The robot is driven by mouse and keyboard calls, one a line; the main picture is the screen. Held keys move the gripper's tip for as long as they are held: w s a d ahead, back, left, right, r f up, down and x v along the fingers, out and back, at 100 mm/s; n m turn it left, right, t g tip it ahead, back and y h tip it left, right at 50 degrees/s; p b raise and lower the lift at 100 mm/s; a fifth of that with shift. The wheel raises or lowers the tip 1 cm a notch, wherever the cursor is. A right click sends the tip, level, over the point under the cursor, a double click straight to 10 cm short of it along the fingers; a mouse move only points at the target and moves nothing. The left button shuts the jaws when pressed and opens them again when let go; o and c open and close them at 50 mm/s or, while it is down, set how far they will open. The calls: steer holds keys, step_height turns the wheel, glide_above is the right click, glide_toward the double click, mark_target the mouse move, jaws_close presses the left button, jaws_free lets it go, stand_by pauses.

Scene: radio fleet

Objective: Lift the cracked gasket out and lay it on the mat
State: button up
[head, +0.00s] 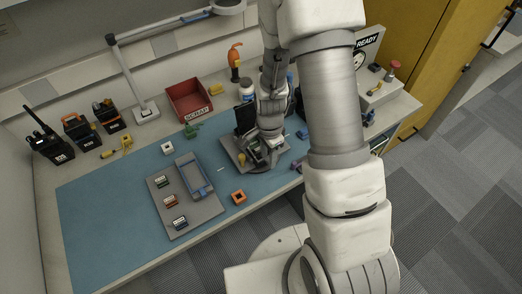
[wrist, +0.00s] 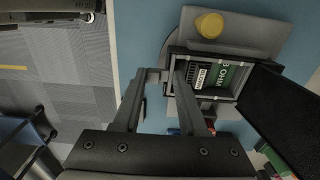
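An open radio housing (wrist: 171,101) lies on a grey fixture plate (head: 229,151) on the blue mat (head: 92,216). In the wrist view the housing shows a green board (wrist: 232,76) marked OHM and a white label. Its black lid (wrist: 284,101) stands open to the right. A dark rim runs around the cavity; I cannot clearly tell the gasket or its crack from it. My gripper (wrist: 163,74) is at the housing's left edge, with its fingers apart and nothing clearly held. In the head view my arm covers part of the housing.
A yellow knob (wrist: 209,24) sits on the fixture. A grey tray (head: 178,233) with small modules and an orange square part (head: 239,197) lie left of it. A red SCRAP bin (head: 187,101), lamp stand and several radios stand behind. The mat's left end is clear.

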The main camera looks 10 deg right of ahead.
jaws_close()
steer(key=shift+r, duration=0.1)
steer(key=shift+s+d+r, duration=0.15)
steer(key=shift+s+r, duration=0.15)
steer(key=shift+s, duration=0.1)
steer(key=s+d+r+b, duration=0.4)
steer(key=s+r+b, duration=0.3)
steer(key=s+b, duration=0.4)
steer(key=shift+s+r, duration=0.15)
steer(key=shift+s, duration=0.6)
steer(key=shift+r+p, duration=1.85)
steer(key=shift+r, duration=0.15)
